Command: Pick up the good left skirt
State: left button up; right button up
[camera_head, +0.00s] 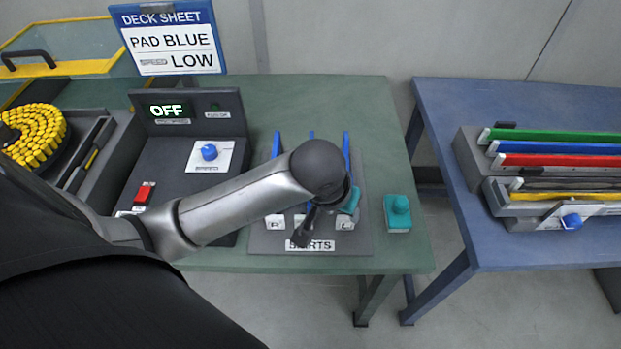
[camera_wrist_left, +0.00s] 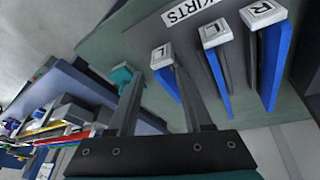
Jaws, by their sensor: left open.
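A grey skirts rack (camera_head: 360,240) stands on the green table and holds three upright blue skirts, partly hidden by my arm. In the left wrist view the skirts carry white end labels: an outer L skirt (camera_wrist_left: 168,82), a middle L skirt (camera_wrist_left: 220,80) and an R skirt (camera_wrist_left: 272,65). My left gripper (camera_head: 312,225) is over the front of the rack. In the left wrist view the left gripper (camera_wrist_left: 163,80) is open, its fingers appearing either side of the outer L skirt; contact cannot be told. Which L skirt is good cannot be told. My right gripper is not in view.
A control panel (camera_head: 200,118) reading OFF, with a blue knob, stands left. A DECK SHEET sign (camera_head: 170,40) reads PAD BLUE, LOW. A blue table (camera_head: 450,110) with coloured strips stands right, beyond a gap.

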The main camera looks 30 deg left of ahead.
pick_arm(q)
jog(key=w+a+r+n+y, duration=0.3)
jog(key=w+a+r+n, duration=0.25)
jog(key=a, duration=0.35)
jog(key=b+x, duration=0.1)
jog(key=x, duration=0.3)
jog(key=b+x, duration=0.1)
jog(key=x, duration=0.4)
jog(key=s+a+b+x, duration=0.1)
jog(key=b+x, duration=0.1)
jog(key=x, duration=0.2)
jog(key=shift+f, duration=0.25)
jog(key=shift+w+f, duration=0.25)
jog(key=shift+f, duration=0.2)
jog(key=shift+m, duration=0.25)
jog(key=shift+c, duration=0.2)
grip_shut()
jog(key=shift+r, duration=0.1)
